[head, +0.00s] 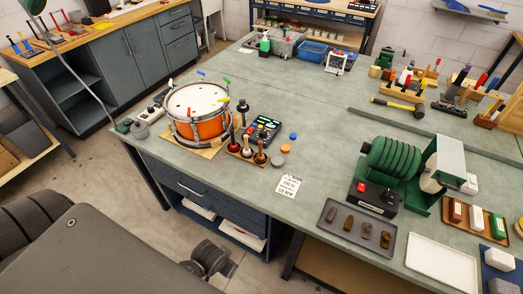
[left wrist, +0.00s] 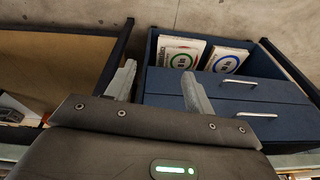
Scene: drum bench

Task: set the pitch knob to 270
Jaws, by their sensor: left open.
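A small black electronic box (head: 263,130) with a lit green display and coloured buttons stands on the bench, right of the orange snare drum (head: 198,126). A pitch knob on it is too small to make out, and so is its setting. A white printed card (head: 288,186) lies near the bench's front edge; its text is too small to read surely. My left gripper (left wrist: 160,88) is open and empty in the left wrist view. It is low, in front of the blue drawer unit under the bench, well away from the black box. My right gripper is not in view.
A wooden stand (head: 246,151) with upright-handled tools stands just in front of the black box. Small round pucks lie to its right. A green machine (head: 394,160) and a grey tray (head: 356,230) are further right. The blue drawer unit (left wrist: 225,90) has handles and an open shelf.

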